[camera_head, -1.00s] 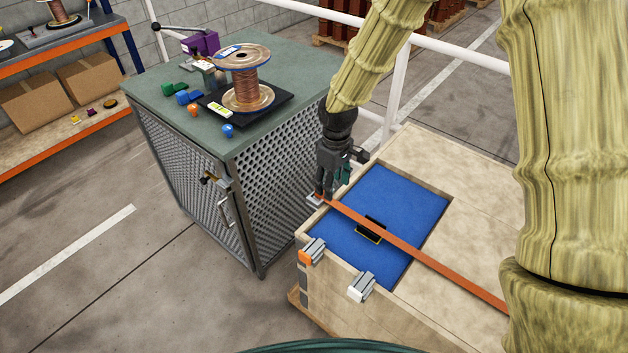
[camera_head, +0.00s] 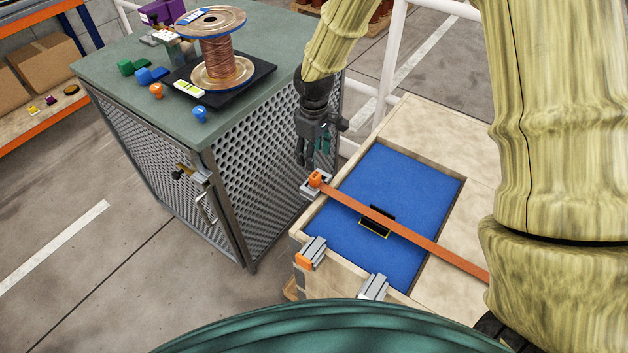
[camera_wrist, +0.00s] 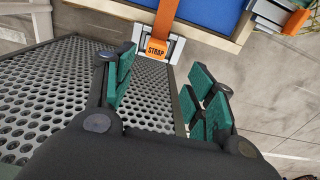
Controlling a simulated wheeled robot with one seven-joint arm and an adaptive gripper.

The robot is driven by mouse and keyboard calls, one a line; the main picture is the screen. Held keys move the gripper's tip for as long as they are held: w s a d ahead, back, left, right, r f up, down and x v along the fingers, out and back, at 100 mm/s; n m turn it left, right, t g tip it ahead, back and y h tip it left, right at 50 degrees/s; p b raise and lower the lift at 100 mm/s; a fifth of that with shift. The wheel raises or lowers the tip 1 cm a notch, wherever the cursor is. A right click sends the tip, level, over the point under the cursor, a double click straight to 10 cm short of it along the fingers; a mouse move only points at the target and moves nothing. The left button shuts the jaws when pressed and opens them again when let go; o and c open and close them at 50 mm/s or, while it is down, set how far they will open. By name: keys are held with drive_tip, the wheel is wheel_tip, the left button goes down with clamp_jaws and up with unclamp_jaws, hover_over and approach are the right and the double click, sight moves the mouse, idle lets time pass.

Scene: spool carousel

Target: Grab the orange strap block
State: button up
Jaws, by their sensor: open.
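The orange strap block (camera_head: 315,180) sits in a grey metal bracket at the left edge of the wooden crate (camera_head: 419,139). An orange strap (camera_head: 411,233) runs from it across the crate. In the wrist view the block (camera_wrist: 156,48) faces me and carries the word STRAP. My gripper (camera_head: 317,163) is open and empty, just above and behind the block in the head view. In the wrist view the green-padded fingers (camera_wrist: 155,98) are spread wide, with the block beyond their tips and between them in line. No contact shows.
A perforated steel cabinet (camera_head: 265,142) stands close to the left of the crate and my gripper. On its top are a copper wire spool (camera_head: 218,60) and several small coloured pieces. Clamps (camera_head: 312,252) sit on the crate's front edge. A blue panel (camera_head: 405,188) fills the crate opening.

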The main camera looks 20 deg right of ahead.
drive_tip(key=p, duration=0.1)
hover_over(315, 175)
drive_tip(key=shift+s+a+f, duration=0.1)
drive_tip(key=shift+s+f, duration=0.05)
drive_tip(key=shift+f, duration=1.1)
drive_tip(key=shift+s+a+f, duration=0.1)
drive_tip(key=shift+f, duration=1.15)
drive_tip(key=shift+w+d+f+p, duration=0.15)
drive_tip(key=shift+f+p, duration=0.2)
drive_tip(key=shift+f, duration=0.3)
drive_tip(key=shift+w+d+f+p, duration=0.1)
drive_tip(key=shift+f+p, duration=0.25)
drive_tip(key=shift+f, duration=0.25)
drive_tip(key=shift+f+p, duration=0.3)
drive_tip(key=shift+f, duration=1.05)
drive_tip(key=c, duration=1.2)
